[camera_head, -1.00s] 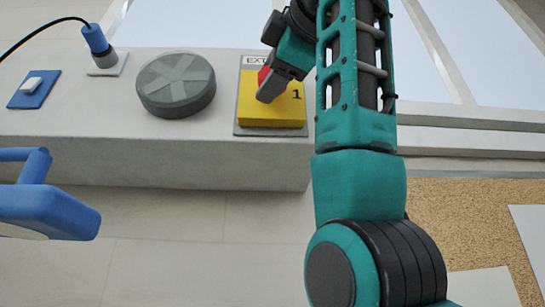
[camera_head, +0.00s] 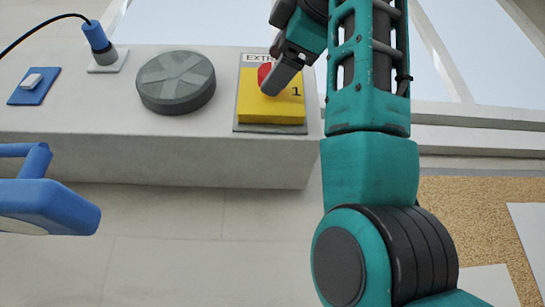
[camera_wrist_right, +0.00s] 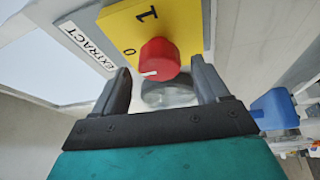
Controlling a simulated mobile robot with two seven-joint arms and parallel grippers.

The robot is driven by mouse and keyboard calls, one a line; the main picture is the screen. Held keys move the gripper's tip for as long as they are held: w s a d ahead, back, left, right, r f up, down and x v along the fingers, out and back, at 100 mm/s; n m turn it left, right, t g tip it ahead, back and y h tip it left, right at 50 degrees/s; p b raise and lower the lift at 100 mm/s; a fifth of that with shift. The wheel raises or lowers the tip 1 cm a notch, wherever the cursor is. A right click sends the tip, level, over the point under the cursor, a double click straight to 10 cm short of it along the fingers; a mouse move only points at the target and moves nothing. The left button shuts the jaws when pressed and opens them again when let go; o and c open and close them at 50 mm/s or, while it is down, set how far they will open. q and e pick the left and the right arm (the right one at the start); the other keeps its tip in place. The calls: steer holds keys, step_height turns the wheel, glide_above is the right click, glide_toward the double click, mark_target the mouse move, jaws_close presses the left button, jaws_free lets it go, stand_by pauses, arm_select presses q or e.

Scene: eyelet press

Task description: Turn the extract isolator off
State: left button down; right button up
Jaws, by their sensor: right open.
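The extract isolator is a yellow box (camera_head: 270,108) with a red round knob (camera_head: 264,74), on the light wall panel. In the right wrist view the red knob (camera_wrist_right: 160,58) stands out from the yellow face (camera_wrist_right: 180,22), with a "0", a "1" and an EXTRACT label. A short white mark shows on the knob; I cannot tell which number it is set to. My right gripper (camera_head: 274,82) is in front of the knob and partly hides it. In the wrist view this gripper (camera_wrist_right: 162,85) is open, with the knob showing between its fingers. My left gripper is not seen.
Left of the isolator are a grey round dial (camera_head: 176,82), a blue plug with a black cable (camera_head: 96,38) and a blue plate with a white switch (camera_head: 33,86). A blue handled object (camera_head: 45,205) is at the lower left. A cork board (camera_head: 465,215) is at the lower right.

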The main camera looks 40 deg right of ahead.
steer(key=s+a+f+b, duration=0.1)
steer(key=s+b, duration=0.1)
steer(key=s, duration=0.8)
steer(key=shift+a+b, duration=0.3)
